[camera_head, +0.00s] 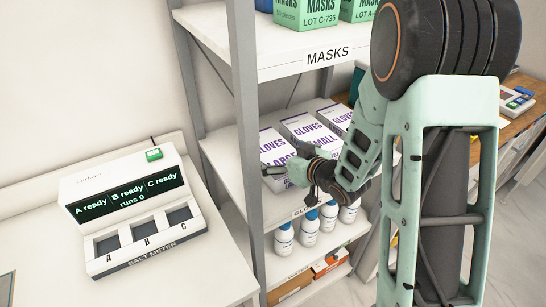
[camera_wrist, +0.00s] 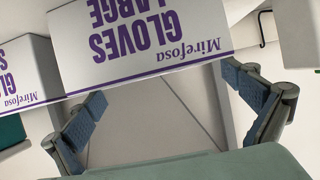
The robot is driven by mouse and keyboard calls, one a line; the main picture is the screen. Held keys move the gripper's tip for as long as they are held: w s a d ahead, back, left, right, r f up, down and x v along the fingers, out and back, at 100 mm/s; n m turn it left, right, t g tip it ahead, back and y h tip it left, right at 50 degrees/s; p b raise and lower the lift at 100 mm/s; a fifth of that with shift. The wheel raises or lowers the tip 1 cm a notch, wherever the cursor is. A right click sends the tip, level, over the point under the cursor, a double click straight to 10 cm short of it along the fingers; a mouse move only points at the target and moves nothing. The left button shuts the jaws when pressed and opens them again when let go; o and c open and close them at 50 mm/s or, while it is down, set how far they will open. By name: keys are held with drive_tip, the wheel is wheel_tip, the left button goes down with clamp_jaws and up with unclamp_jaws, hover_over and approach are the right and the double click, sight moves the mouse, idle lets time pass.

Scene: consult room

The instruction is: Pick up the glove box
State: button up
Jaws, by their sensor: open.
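White glove boxes with purple lettering stand in a row on the middle shelf. The one reading LARGE (camera_head: 272,143) is at the left end, beside the one reading SMALL (camera_head: 311,131), with another (camera_head: 340,116) further right. My gripper (camera_head: 280,177) is at the front of the LARGE box and hides part of it. In the wrist view, upside down, the LARGE box (camera_wrist: 140,42) fills the upper middle. My open gripper (camera_wrist: 162,84) has its two fingers spread towards its lower edge, with nothing held. Whether a finger touches the box I cannot tell.
The masks shelf (camera_head: 325,53) with green boxes (camera_head: 307,12) is above. A grey shelf post (camera_head: 246,100) stands just left of the glove boxes. White bottles (camera_head: 309,229) are below. A salt meter (camera_head: 135,215) sits on the counter at left. Another glove box (camera_wrist: 22,72) shows beside the LARGE one.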

sight(271, 148)
drive_tip(key=shift+x, duration=1.85)
drive_tip(key=shift+r, duration=0.15)
drive_tip(key=shift+c, duration=0.3)
drive_tip(key=c, duration=1.3)
drive_tip(key=shift+c, duration=0.9)
drive_tip(key=shift+w+r+p, duration=0.1)
drive_tip(key=shift+r+p, duration=0.1)
drive_tip(key=shift+p, duration=0.15)
